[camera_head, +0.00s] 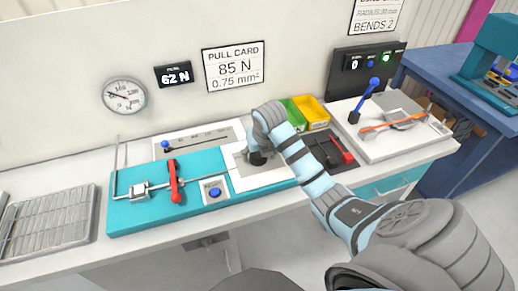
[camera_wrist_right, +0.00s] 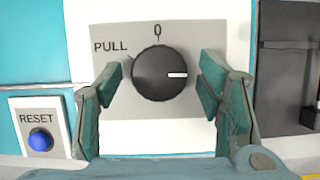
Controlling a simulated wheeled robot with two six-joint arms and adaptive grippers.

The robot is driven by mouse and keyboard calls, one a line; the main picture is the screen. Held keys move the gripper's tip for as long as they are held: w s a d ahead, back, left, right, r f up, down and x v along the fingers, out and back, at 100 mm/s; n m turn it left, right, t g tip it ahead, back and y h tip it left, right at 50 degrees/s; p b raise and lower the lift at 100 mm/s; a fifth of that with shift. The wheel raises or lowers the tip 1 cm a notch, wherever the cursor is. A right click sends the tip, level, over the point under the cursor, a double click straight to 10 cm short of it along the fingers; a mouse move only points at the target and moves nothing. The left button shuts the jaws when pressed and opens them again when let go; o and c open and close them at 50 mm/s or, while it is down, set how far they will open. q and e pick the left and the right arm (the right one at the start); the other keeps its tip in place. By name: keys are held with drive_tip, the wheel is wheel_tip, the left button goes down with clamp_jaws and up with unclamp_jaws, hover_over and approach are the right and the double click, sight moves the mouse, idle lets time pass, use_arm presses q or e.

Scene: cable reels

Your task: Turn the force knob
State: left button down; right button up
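The force knob (camera_wrist_right: 160,73) is black and round, on a grey plate marked "0" at the top and "PULL" at the upper left. Its white pointer line points right. My right gripper (camera_wrist_right: 158,88) is open, with one finger on each side of the knob and a visible gap to it on both sides. In the head view my right gripper (camera_head: 260,150) reaches down over the knob's plate and hides most of the knob. The force display (camera_head: 174,75) reads 62 N. The pull card (camera_head: 235,67) reads 85 N, 0.75 mm². My left gripper is out of view.
A blue reset button (camera_head: 214,192) is left of the knob, also in the wrist view (camera_wrist_right: 40,140). A red-handled lever (camera_head: 174,180) stands on the teal base. Green and yellow bins (camera_head: 313,113) are behind my right arm. A dial gauge (camera_head: 124,96) hangs on the wall.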

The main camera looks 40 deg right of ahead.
drive_tip(key=v, duration=0.7)
drive_tip(key=shift+r, duration=0.25)
